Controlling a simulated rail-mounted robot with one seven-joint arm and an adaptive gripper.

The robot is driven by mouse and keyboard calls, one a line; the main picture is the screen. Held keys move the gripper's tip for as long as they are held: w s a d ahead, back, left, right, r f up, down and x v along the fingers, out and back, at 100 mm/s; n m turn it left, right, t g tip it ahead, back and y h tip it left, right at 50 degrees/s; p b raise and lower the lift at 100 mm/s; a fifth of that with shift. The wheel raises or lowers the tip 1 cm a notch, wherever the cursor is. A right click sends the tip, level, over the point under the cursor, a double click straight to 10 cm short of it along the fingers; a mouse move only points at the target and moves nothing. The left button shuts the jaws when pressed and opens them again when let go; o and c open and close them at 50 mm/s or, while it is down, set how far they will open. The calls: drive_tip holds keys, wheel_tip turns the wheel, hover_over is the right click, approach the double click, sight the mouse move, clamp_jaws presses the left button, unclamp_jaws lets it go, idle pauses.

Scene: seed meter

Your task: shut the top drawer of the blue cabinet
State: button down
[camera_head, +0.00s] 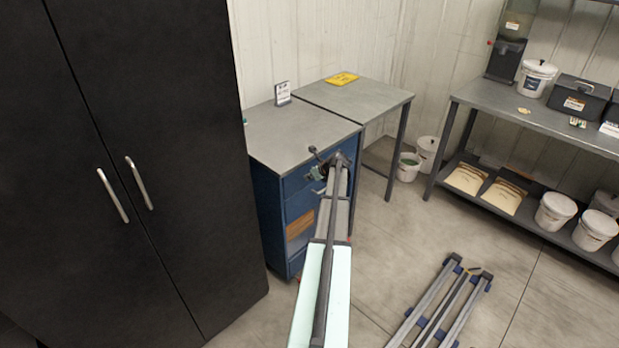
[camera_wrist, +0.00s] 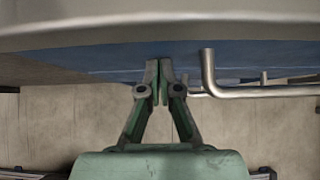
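The blue cabinet (camera_head: 267,215) stands beside the tall black cabinet, under a grey top. Its top drawer front (camera_head: 295,184) is just below the top's edge and looks about flush, though my arm hides part of it. A metal bar handle (camera_head: 318,191) is on that front; in the wrist view the handle (camera_wrist: 250,92) is right of my fingers. My gripper (camera_head: 314,163) is at the upper drawer front. In the wrist view my gripper (camera_wrist: 158,68) has its fingertips together, empty, at the blue front (camera_wrist: 110,60). I cannot tell whether they touch it.
A tall black cabinet (camera_head: 130,130) stands at the left. A grey table (camera_head: 365,97) with a yellow item is behind right. A shelf rack (camera_head: 540,115) with buckets and boxes is at the right. A folded stepladder (camera_head: 440,305) lies on the floor.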

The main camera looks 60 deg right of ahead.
drive_tip(key=s+a+r+n+g+b, duration=0.1)
drive_tip(key=s+a+r+n, duration=0.15)
drive_tip(key=s, duration=0.35)
drive_tip(key=s+a+r+n+b, duration=0.1)
drive_tip(key=s+a+r+n, duration=0.2)
drive_tip(key=s, duration=0.4)
drive_tip(key=w+a+f+n+g+y, duration=0.2)
drive_tip(key=a+f+n, duration=0.55)
drive_tip(key=a, duration=0.65)
drive_tip(key=w+a+f+n+g+y, duration=0.1)
drive_tip(key=a+f+n+g, duration=0.2)
drive_tip(key=a+f+n, duration=0.55)
drive_tip(key=w+a+f+n+g+y, duration=0.2)
drive_tip(key=a+f+n, duration=0.5)
drive_tip(key=a, duration=1.1)
drive_tip(key=s+a+f+n+g, duration=0.2)
drive_tip(key=s+a, duration=0.4)
drive_tip(key=a, duration=0.4)
drive_tip(key=s+a+f+n+g+h, duration=0.1)
drive_tip(key=s+a+f+n+g, duration=0.2)
drive_tip(key=a, duration=0.7)
drive_tip(key=s+a+f+n+g+h, duration=0.1)
drive_tip(key=s+a+f+n, duration=0.4)
drive_tip(key=s+a, duration=0.5)
drive_tip(key=shift+s+a+f+g, duration=0.15)
drive_tip(key=shift+a+g, duration=0.4)
drive_tip(key=shift+g, duration=0.15)
